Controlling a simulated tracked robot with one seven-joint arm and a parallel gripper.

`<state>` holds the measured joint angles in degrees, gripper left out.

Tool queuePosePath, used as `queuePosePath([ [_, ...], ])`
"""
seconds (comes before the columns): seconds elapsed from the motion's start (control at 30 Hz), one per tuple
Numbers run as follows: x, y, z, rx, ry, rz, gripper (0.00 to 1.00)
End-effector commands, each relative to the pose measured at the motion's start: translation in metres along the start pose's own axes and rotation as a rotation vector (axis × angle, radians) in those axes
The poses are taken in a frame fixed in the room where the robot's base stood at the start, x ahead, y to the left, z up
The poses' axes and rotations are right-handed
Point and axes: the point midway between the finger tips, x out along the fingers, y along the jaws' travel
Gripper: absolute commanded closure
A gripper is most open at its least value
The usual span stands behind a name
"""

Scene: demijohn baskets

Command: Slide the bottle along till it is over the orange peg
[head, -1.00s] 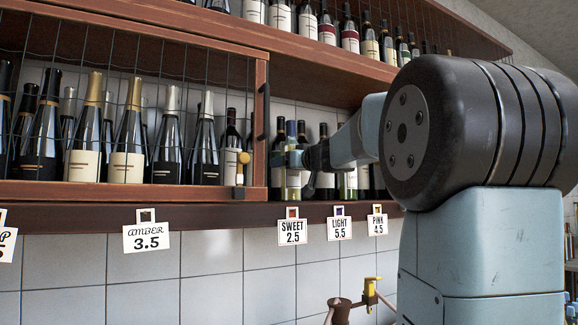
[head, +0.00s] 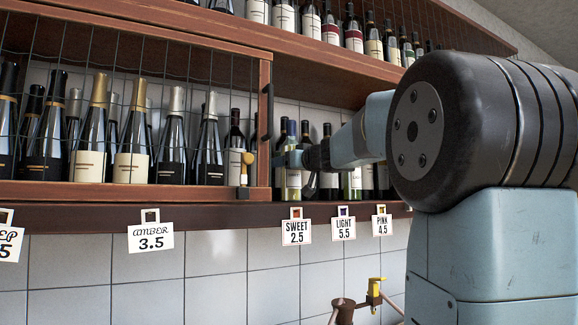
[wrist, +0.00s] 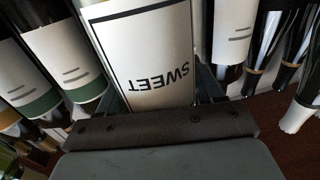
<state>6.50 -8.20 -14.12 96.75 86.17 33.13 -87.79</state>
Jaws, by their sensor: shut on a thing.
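A pale yellow-green bottle (head: 293,180) with a dark blue top stands upright on the open shelf, near its front edge. My gripper (head: 292,160) is shut around it from the right at mid-height. In the wrist view its white label (wrist: 160,60) reads SWEET upside down between my fingers; its base is hidden. The pegs are small colored squares at the tag tops on the shelf edge. One at the SWEET tag (head: 296,212) looks orange-red, just below and slightly right of the bottle.
The LIGHT tag (head: 343,228) and AMBER tag (head: 151,236) hang from the shelf edge (head: 230,216). A brass tap (head: 375,295) is below.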

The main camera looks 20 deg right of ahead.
Motion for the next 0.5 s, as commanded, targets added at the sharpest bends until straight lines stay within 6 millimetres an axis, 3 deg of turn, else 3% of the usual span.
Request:
queuePosePath([
  [0.5,0.003,-0.012,0.0,0.0,0.0,-0.001,0.96],
])
